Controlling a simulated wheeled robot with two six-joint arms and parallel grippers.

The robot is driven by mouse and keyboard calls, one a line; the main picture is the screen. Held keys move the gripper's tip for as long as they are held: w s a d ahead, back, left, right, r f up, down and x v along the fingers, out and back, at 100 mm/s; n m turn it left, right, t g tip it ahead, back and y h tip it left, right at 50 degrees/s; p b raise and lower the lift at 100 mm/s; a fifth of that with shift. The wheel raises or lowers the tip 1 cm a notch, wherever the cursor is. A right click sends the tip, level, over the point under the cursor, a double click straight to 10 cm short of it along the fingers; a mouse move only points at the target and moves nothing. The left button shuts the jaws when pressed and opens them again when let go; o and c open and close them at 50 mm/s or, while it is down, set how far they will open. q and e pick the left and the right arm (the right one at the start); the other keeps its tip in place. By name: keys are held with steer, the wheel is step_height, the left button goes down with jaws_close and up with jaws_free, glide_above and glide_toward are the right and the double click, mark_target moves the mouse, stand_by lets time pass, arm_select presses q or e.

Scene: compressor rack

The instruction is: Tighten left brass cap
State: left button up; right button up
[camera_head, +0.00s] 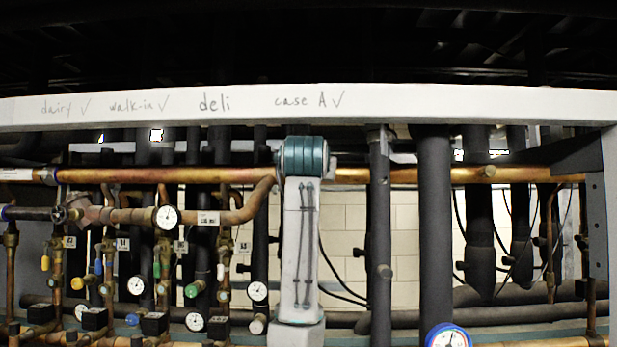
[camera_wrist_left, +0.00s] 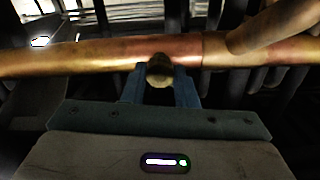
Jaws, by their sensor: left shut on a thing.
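The left brass cap (camera_wrist_left: 160,70) is a small round brass piece on the copper pipe (camera_wrist_left: 85,57) in the left wrist view. The two blue fingers of my left gripper (camera_wrist_left: 159,78) are at either side of it and shut on it. In the head view my left arm's white link and teal joint stand in front of the copper pipe (camera_head: 350,175) and hide the cap and the gripper. Another brass cap (camera_head: 489,171) shows on the same pipe further right. My right gripper is in neither view.
A white beam (camera_head: 430,103) with handwriting crosses above the pipe. Dark insulated pipes (camera_head: 436,230) stand right of my arm. A blue-rimmed gauge (camera_head: 448,337) is at the bottom.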

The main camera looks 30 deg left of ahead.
arm_select(q)
steer(key=m+b, duration=0.5)
steer(key=m, duration=1.6)
steer(key=shift+f+b, duration=0.15)
steer(key=shift+b, duration=0.25)
steer(key=shift+w+m, duration=0.1)
steer(key=shift+m, duration=0.2)
steer(key=o, duration=1)
steer(key=shift+d, duration=0.1)
steer(key=b+v, duration=0.5)
steer(key=v, duration=0.6)
steer(key=shift+b, duration=0.35)
